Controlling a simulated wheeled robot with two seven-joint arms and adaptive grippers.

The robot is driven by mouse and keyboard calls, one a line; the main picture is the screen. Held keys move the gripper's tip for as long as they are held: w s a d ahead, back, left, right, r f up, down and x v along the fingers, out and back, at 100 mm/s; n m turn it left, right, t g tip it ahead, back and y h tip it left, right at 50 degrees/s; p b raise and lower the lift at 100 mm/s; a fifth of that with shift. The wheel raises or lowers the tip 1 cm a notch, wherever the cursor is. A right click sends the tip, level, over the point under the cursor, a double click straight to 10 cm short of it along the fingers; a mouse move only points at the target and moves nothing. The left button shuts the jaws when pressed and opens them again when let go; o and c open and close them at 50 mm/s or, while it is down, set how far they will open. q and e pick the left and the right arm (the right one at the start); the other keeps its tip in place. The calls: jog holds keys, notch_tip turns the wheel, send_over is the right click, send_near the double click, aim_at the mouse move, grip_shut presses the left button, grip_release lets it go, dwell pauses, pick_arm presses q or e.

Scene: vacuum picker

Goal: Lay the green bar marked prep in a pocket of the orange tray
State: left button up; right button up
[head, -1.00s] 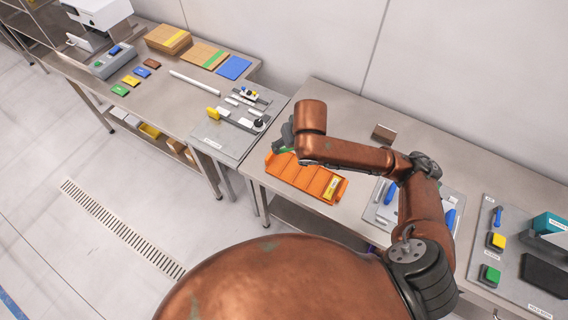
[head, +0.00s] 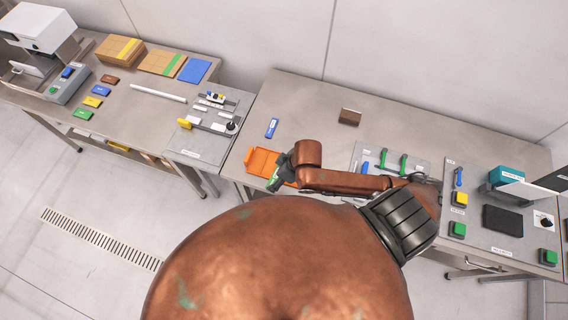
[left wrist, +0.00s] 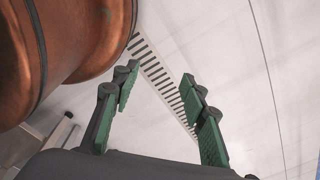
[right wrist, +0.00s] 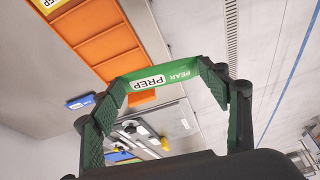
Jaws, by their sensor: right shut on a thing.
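The green bar (right wrist: 168,77) carries a white PREP label and the word PEAR. My right gripper (head: 277,176) is shut on it, one finger at each end, as the right wrist view shows. The orange tray (head: 260,161) lies on the middle table, partly hidden by my right gripper and arm. In the right wrist view the tray (right wrist: 103,43) shows divided pockets to the upper left of the bar. The bar is apart from the pockets, near the tray. My left gripper (left wrist: 160,105) is open and empty, over the floor.
A blue bar (head: 272,127) lies behind the tray, and a brown block (head: 349,116) farther right. A grey board with green handles (head: 403,163) lies to the right. A grey fixture board (head: 200,143) is left of the tray.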

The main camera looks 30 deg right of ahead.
jog(key=s+n+p, duration=0.1)
jog(key=s+p, duration=0.1)
jog(key=s, duration=0.2)
jog(key=shift+n+y, duration=0.3)
jog(key=w+d+f, duration=0.2)
jog(key=w+f, duration=0.1)
jog(key=w+d+f, duration=0.2)
jog(key=w+f, duration=0.1)
jog(key=w+d+f+p, duration=0.1)
jog(key=w+d+f, duration=0.2)
jog(key=w, duration=0.1)
jog(key=shift+d, duration=0.1)
jog(key=shift+w+d+f, duration=0.2)
jog(key=shift+w+f, duration=0.15)
jog(key=shift+f, duration=0.05)
pick_arm(q)
jog(key=shift+w+r, duration=0.35)
jog(key=shift+r, duration=0.4)
jog(key=shift+w+r, duration=0.4)
jog(key=shift+r, duration=0.35)
jog(key=shift+w+r, duration=0.35)
jog(key=shift+r, duration=0.4)
pick_arm(e)
jog(key=shift+w+d+f, duration=0.1)
jog(key=shift+f, duration=1.6)
jog(key=o, duration=0.6)
jog(key=shift+f, duration=0.1)
jog(key=o, duration=0.5)
jog(key=shift+c, duration=0.2)
